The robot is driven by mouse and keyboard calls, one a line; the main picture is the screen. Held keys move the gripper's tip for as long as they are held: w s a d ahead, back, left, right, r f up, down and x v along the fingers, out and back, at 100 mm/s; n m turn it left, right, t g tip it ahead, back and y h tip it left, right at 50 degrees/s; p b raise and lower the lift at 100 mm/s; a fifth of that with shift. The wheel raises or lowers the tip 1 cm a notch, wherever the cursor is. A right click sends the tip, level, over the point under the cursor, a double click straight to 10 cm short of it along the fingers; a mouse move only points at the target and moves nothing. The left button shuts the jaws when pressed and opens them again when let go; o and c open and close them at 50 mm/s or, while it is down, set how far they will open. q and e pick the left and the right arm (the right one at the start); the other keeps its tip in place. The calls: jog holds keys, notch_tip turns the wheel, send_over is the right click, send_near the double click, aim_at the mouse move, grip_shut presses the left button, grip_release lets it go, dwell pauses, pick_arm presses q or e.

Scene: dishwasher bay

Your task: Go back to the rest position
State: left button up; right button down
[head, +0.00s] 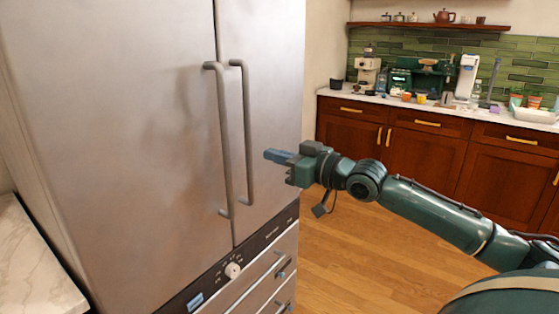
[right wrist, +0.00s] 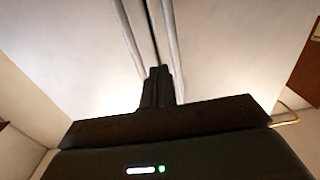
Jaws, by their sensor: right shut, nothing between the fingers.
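My right gripper (head: 273,156) reaches in from the right in the head view. It is shut and empty, with its blue fingertips pointing left toward the large steel double-door appliance (head: 120,120). The fingertips look apart from the right door handle (head: 246,130); the exact gap is hard to judge. In the right wrist view the closed fingers (right wrist: 158,85) show dark against the pale doors, with the long handles (right wrist: 170,40) beyond them. Both doors look shut. My left gripper is not in view.
A dial (head: 233,270) and drawers (head: 270,290) sit below the doors. A marble counter (head: 30,265) is at the lower left. Wooden cabinets (head: 420,150) carry a counter with coffee machines (head: 367,75), cups and pots. A shelf (head: 430,25) hangs above. The wooden floor (head: 350,250) between is clear.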

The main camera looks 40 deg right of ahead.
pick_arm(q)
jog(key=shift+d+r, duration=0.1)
pick_arm(e)
jog(key=shift+s, duration=0.35)
jog(key=s+a+f+g+h+p, duration=0.1)
jog(key=s+a+f+p, duration=0.15)
jog(key=f, duration=0.75)
jog(key=s+a+f+g+p, duration=0.1)
jog(key=s+a+f+g, duration=0.2)
jog(key=f, duration=0.7)
pick_arm(q)
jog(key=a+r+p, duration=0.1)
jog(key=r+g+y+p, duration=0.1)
jog(key=p, duration=0.1)
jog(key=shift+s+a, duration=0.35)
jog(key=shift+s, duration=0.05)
pick_arm(e)
jog(key=s+a+f+g+h, duration=0.1)
jog(key=s+a+f, duration=0.5)
jog(key=s+a, duration=0.1)
jog(key=s+a+f+m+g+h, duration=0.1)
jog(key=s+a+f, duration=0.6)
jog(key=s, duration=0.3)
jog(key=shift+s+a, duration=0.3)
jog(key=shift+a, duration=0.2)
